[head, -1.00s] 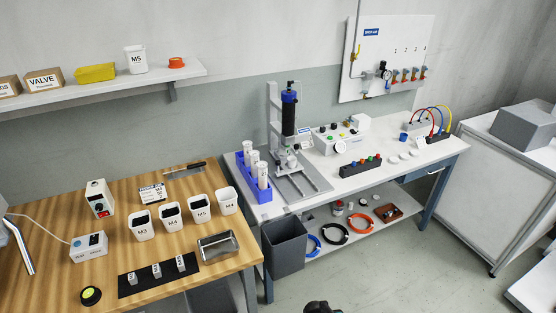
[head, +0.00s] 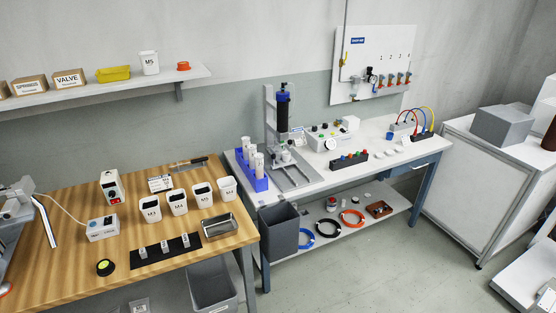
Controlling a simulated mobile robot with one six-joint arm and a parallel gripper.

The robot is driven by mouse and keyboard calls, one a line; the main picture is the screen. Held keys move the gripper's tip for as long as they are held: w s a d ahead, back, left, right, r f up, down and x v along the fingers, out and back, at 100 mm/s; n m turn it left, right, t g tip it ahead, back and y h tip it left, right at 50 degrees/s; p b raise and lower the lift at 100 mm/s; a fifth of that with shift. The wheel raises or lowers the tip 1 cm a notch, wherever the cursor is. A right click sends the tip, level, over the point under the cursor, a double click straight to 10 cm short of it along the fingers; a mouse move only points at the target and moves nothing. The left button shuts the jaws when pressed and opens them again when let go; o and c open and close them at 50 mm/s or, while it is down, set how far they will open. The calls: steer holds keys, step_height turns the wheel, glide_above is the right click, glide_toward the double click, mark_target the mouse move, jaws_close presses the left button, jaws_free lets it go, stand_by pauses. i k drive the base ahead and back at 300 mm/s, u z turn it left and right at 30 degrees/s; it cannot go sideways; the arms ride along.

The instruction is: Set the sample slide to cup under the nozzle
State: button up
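A test stand with a grey column (head: 269,118) stands on the white bench in the head view. It carries a dark cylinder with blue bands (head: 283,110), pointing down. The nozzle at its lower end is too small to make out clearly. Below it is a grey base plate with rails (head: 299,181). A small pale part (head: 286,156) sits on this base under the cylinder; I cannot tell whether it is the sample slide or a cup on it. The slide's exact position is not readable. My gripper is not in view.
A blue rack with white tubes (head: 258,184) stands left of the stand. A control box with a gauge (head: 329,139) and a dark strip with coloured knobs (head: 349,161) are to its right. A wooden bench (head: 75,208) is at left.

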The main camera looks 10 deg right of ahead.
mark_target(276, 151)
steer(key=z, duration=0.05)
steer(key=k, duration=0.15)
steer(key=u, duration=0.25)
steer(key=i, duration=1.05)
steer(key=z, duration=0.4)
